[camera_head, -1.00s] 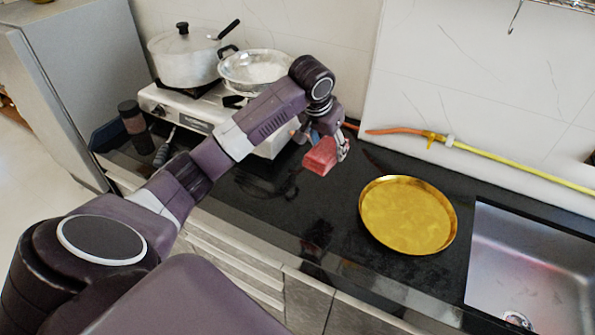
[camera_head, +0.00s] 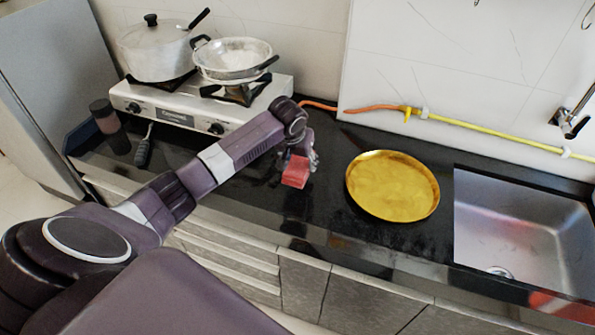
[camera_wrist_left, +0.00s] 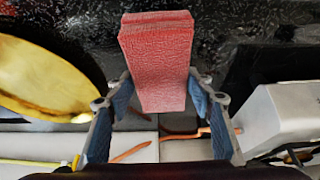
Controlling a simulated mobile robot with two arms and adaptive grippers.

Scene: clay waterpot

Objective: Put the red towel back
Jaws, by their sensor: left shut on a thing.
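The red towel (camera_head: 296,171) is a folded, block-like piece of cloth over the black counter, between the stove and the golden tray. My left gripper (camera_head: 300,158) is shut on it from above. In the left wrist view the towel (camera_wrist_left: 157,60) sits between the two blue-padded fingers of my left gripper (camera_wrist_left: 160,100) and sticks out past their tips. Whether the towel touches the counter is hard to tell. My right gripper is not in view.
A round golden tray (camera_head: 392,187) lies right of the towel, with a sink (camera_head: 520,225) beyond it. A gas stove (camera_head: 190,112) carries a lidded pot (camera_head: 155,52) and a wok (camera_head: 233,62). A yellow hose (camera_head: 480,132) runs along the wall. Black counter around the towel is clear.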

